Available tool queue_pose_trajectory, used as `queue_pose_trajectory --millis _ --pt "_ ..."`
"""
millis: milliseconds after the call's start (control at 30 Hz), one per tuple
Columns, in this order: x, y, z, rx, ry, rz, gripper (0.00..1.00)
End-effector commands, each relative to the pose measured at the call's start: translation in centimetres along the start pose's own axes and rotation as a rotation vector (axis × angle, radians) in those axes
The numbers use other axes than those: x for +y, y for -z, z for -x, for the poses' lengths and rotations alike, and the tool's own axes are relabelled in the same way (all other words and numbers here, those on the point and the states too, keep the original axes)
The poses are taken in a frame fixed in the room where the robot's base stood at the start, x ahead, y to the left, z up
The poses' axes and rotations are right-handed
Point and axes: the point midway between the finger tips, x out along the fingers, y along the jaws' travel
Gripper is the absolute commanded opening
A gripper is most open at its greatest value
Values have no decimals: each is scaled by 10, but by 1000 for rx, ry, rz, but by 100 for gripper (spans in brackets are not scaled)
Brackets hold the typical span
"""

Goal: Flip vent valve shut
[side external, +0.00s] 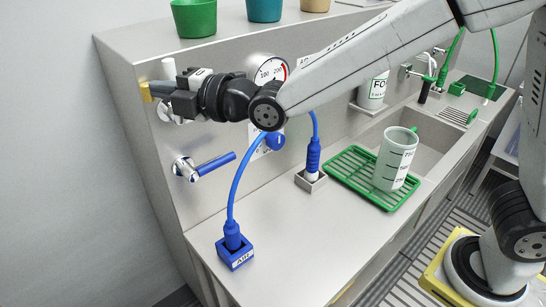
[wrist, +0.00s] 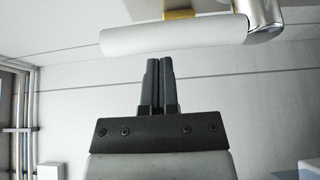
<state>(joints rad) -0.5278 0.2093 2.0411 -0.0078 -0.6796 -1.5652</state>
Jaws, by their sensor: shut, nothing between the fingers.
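A valve with a white handle (side external: 169,68) is on the upper left of the grey panel. Its handle points upward in the side view, and my gripper partly covers its body. In the wrist view the white handle (wrist: 175,36) lies across the top, with its chrome valve body (wrist: 266,16) at the right end. My gripper (side external: 157,90) is shut and empty beside this valve. In the wrist view the gripper's fingertips (wrist: 158,62) are together just below the handle; I cannot tell whether they touch it. No readable label marks this valve.
A second valve with a blue handle (side external: 215,165) sits below. A gauge (side external: 270,69) and blue hoses are to the right. A blue socket box (side external: 235,254) and a green rack (side external: 350,166) with a measuring jug (side external: 394,160) are on the counter. Cups stand on the ledge above.

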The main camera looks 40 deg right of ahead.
Motion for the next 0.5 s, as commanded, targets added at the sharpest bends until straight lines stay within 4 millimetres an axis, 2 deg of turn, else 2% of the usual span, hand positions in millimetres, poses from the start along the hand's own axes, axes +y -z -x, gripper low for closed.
queue_pose_trajectory --millis 200,500 --pt "0 -10 4 -1 0 -1 0" --pt "0 -11 4 0 0 -1 0"
